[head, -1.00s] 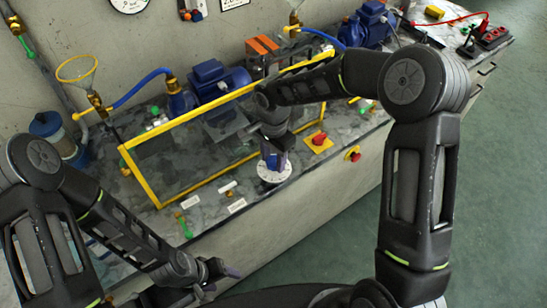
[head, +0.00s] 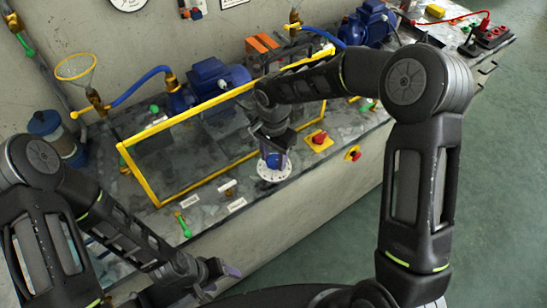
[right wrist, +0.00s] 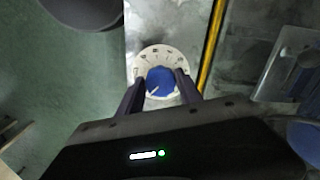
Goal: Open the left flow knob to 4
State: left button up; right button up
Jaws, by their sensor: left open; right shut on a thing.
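The blue flow knob (head: 274,160) stands on a round white dial plate (head: 263,174) near the bench's front edge. In the right wrist view the knob (right wrist: 160,80) sits between my gripper fingers, and the numbered dial (right wrist: 148,61) shows around its far side. My right gripper (right wrist: 159,84) is shut on the knob from above. A short white mark on the knob points toward the lower left of that view; the dial figures are too small to read surely. My left gripper (head: 226,268) is open and empty, low in front of the bench.
A yellow-edged clear guard (head: 150,184) stands just behind and left of the knob. A red knob on a yellow plate (head: 319,141) is to its right. Small white labels (head: 237,205) and a green-handled valve (head: 184,226) lie left along the front edge. Blue pumps (head: 217,75) stand behind the guard.

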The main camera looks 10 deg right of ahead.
jog(key=n+b, duration=0.2)
jog(key=n, duration=0.3)
jog(key=n+b, duration=0.1)
jog(key=n, duration=0.1)
jog(key=shift+d+n, duration=0.1)
jog(key=shift+n, duration=0.2)
jog(key=n, duration=0.3)
jog(key=shift+n+b, duration=0.3)
jog(key=n, duration=0.5)
jog(key=shift+d, duration=0.1)
jog(key=n, duration=0.6)
jog(key=shift+w+r, duration=0.1)
jog(key=shift+n, duration=0.3)
jog(key=o, duration=1.4)
